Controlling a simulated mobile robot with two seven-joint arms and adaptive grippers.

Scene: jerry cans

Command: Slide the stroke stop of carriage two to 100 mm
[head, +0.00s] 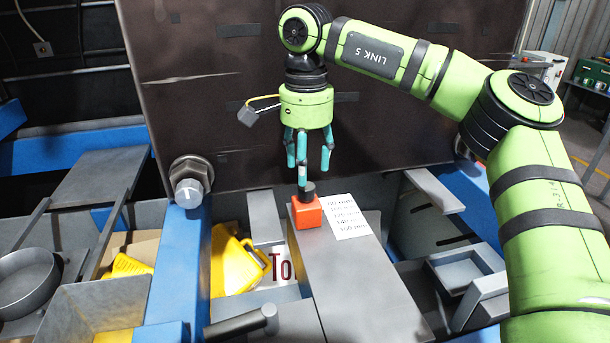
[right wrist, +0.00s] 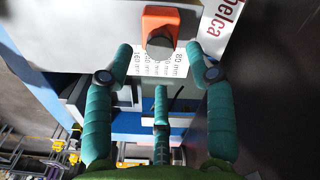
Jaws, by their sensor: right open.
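The stroke stop is an orange block (head: 306,213) with a dark round knob (head: 308,188) on top. It sits on a grey beam (head: 350,270), beside the upper end of a white scale label (head: 345,217) marked from 80 mm to 160 mm. I cannot tell its exact reading. My right gripper (head: 307,170) points down just above the knob, its teal fingers apart and empty. In the right wrist view the orange block (right wrist: 161,18) and knob (right wrist: 161,41) lie between and beyond the fingertips (right wrist: 159,56). My left gripper is not in view.
A large dark panel (head: 200,120) stands behind the beam. A bolt-like fitting (head: 189,182) tops a blue post (head: 180,260) to the left. Yellow jerry cans (head: 235,265) lie low beside the beam. A grey bracket (head: 470,270) is at right.

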